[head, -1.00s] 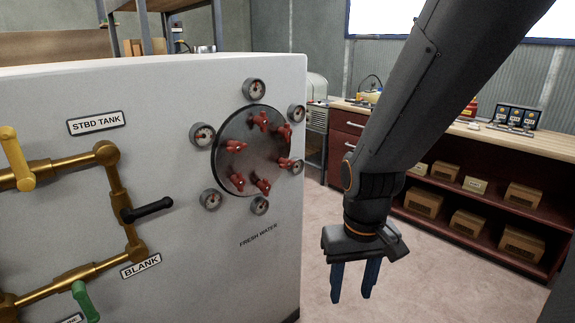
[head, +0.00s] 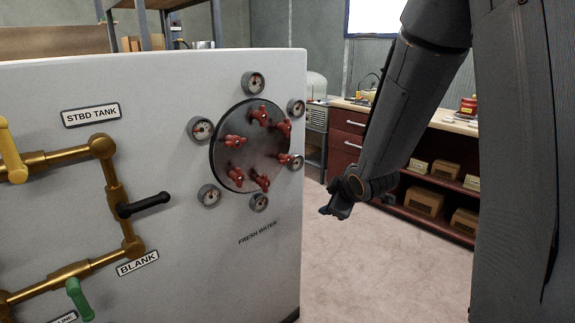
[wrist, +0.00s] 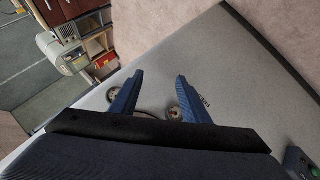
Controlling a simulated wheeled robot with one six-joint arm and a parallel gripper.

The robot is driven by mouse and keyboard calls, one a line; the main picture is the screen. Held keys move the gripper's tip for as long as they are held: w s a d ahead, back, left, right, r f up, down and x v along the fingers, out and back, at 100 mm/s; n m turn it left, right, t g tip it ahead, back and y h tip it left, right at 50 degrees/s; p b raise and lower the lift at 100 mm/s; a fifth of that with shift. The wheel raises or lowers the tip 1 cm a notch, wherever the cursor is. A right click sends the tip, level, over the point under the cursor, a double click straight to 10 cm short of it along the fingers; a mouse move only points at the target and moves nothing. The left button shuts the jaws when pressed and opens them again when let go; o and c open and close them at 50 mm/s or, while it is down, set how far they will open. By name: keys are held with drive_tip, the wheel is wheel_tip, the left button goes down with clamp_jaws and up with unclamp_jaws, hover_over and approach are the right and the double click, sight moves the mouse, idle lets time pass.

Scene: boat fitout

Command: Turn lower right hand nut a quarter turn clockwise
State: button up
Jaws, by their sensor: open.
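A round dark hatch plate (head: 247,163) on the white panel carries several red nuts in a ring. Another red nut (head: 261,182) is at the bottom of the ring. My gripper (head: 337,210) is in the air right of the panel, apart from the nuts and lower than the plate's middle. In the wrist view my gripper (wrist: 160,75) is open and empty, its two blue fingers spread in front of the panel. No red nut is clear in that view.
The white panel (head: 150,240) bears several gauges around the plate. Brass pipes (head: 120,190) with a black handle (head: 145,205) are at left. A bench with red shelves (head: 440,180) stands behind my arm. The floor (head: 370,270) right of the panel is clear.

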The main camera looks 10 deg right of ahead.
sight(288, 161)
drive_tip(key=w+a+r+n+t+y, duration=0.1)
drive_tip(key=w+a+r+n+y, duration=0.1)
drive_tip(key=w+a+n+y, duration=0.1)
drive_tip(key=w+a+r+n+t+y, duration=0.2)
drive_tip(key=w+a+n+y, duration=0.1)
drive_tip(key=w+n, duration=0.3)
drive_tip(key=w+a+r+n+t+y, duration=0.2)
drive_tip(key=w+a+n+y, duration=0.1)
drive_tip(key=w, duration=0.3)
drive_tip(key=shift+a+r+n, duration=0.15)
drive_tip(key=shift+a+n, duration=0.2)
drive_tip(key=shift+n, duration=0.35)
drive_tip(key=c, duration=1)
